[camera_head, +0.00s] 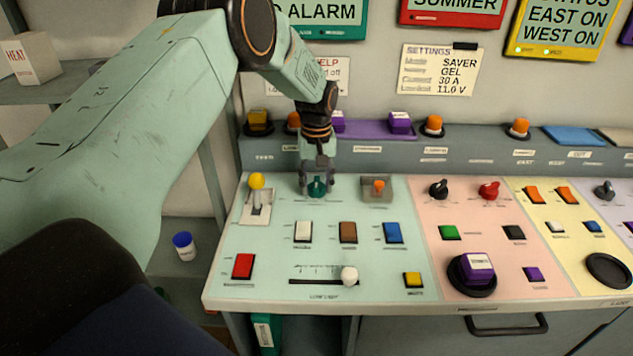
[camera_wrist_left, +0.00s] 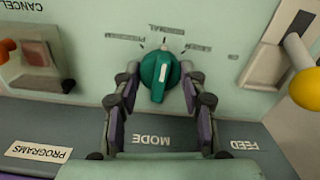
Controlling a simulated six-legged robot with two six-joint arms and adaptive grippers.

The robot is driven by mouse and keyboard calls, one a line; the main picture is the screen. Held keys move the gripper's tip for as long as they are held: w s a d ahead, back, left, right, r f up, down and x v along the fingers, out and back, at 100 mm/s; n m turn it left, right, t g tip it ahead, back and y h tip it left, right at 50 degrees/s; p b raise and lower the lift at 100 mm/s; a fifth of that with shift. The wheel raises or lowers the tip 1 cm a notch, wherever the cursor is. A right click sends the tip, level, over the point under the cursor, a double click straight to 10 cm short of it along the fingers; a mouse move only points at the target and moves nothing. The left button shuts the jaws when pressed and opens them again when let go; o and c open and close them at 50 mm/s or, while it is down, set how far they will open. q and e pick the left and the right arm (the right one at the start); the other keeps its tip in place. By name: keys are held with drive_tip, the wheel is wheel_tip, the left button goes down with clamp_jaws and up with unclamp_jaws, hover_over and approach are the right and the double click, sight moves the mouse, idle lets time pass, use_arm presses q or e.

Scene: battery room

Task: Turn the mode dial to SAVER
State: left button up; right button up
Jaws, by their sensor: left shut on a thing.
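The green mode dial (camera_head: 317,189) is on the pale green part of the sloped panel, below the back ledge. In the left wrist view, the dial (camera_wrist_left: 158,78) appears upside down, with a short white mark on its knob and "MODE" printed beside it. Small labels fan out on the other side of it; the middle one looks like NORMAL, and the outer ones are too small to read surely. My left gripper (camera_head: 317,182) reaches down from above and is shut on the dial, one finger on each side. My right gripper is not in view.
A yellow-knobbed lever (camera_head: 257,187) stands left of the dial and an orange toggle (camera_head: 378,186) stands right of it. Rocker switches and a white-knobbed slider (camera_head: 348,276) lie nearer. A settings note (camera_head: 440,70) on the wall reads SAVER, GEL, 30 A, 11.0 V.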

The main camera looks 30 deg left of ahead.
sight(317, 181)
use_arm(q)
drive_tip(key=shift+r, duration=0.1)
drive_tip(key=m+p, duration=0.1)
drive_tip(key=m, duration=0.3)
drive_tip(key=shift+w+m+p, duration=0.1)
drive_tip(key=shift+m+p, duration=0.2)
drive_tip(key=shift+m, duration=2)
drive_tip(key=o, duration=1.1)
drive_tip(key=shift+o, duration=0.2)
wheel_tip(317, 181, up, 12)
